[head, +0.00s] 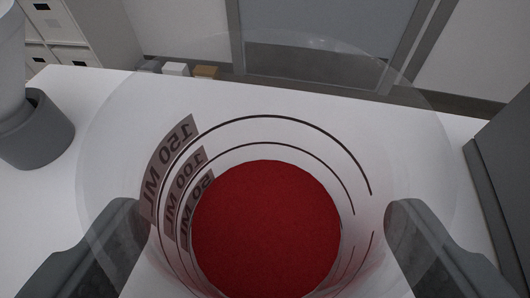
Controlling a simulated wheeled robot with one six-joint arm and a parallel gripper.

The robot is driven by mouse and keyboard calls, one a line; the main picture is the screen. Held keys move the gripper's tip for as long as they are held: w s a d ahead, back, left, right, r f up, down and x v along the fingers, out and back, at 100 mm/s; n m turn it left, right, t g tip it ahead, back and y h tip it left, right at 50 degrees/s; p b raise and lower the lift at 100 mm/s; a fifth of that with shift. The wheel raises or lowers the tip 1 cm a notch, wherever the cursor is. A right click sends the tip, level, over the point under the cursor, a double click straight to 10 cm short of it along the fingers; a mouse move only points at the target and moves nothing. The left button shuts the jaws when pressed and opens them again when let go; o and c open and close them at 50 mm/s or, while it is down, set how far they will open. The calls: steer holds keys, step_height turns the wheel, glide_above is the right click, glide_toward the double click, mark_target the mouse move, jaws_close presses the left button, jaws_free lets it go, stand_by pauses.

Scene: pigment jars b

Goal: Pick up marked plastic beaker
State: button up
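The marked plastic beaker (270,130) is clear, with dark ring lines and labels reading 50, 100 and 150 ML, seen mirrored on its left wall. I look down into it from above. Red material (266,225) covers its bottom. My gripper (266,215) has one dark finger on the left and one on the right of the beaker, below its wide rim. Whether the fingers press on the wall or stand just clear of it cannot be told. The beaker's underside is hidden.
A white table (90,90) lies around the beaker. A dark grey round holder (38,130) with a pale vessel in it stands at the left. A dark grey block (505,170) is close on the right. Small boxes (190,70) show beyond the far edge.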

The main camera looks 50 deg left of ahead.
steer(key=shift+w+a, duration=0.1)
steer(key=shift+c, duration=0.3)
steer(key=c, duration=1.1)
steer(key=shift+o, duration=0.2)
step_height(320, 180, up, 10)
